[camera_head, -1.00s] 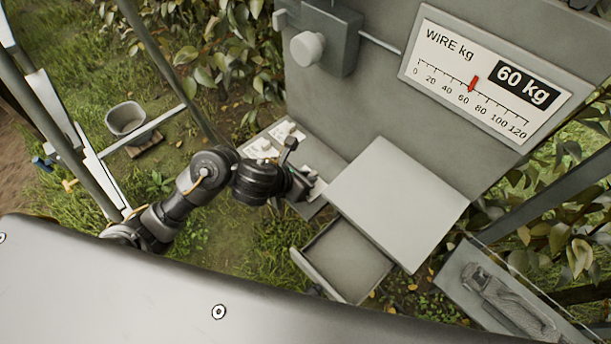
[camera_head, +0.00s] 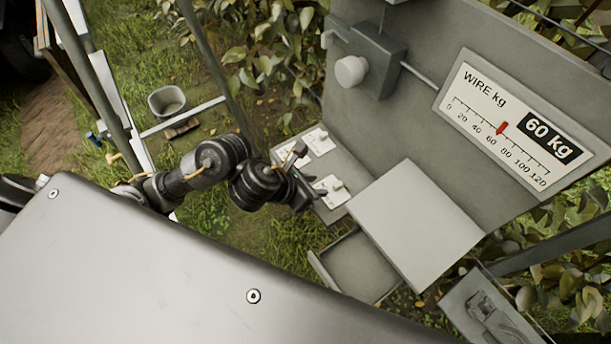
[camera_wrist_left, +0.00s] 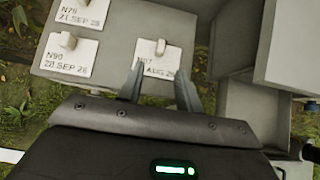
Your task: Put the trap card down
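Three white trap cards, each with a small pale knob, lie on a grey shelf (camera_head: 347,160). In the left wrist view, one card (camera_wrist_left: 70,56) reads N90 and another (camera_wrist_left: 85,14) reads N75, both with September dates. The third card (camera_wrist_left: 158,86), with an August date, lies at the shelf's near right; its number is partly hidden by a finger. It also shows in the head view (camera_head: 331,193). My left gripper (camera_wrist_left: 160,88) is open, its fingers apart over this card's near edge, with the knob beyond the fingertips. My right gripper is not in view.
A grey panel with a wire gauge (camera_head: 512,125) reading 60 kg rises behind the shelf. A flat grey lid (camera_head: 418,222) and an open drawer (camera_head: 360,266) are right of my gripper. A bucket (camera_head: 167,101) stands on the left.

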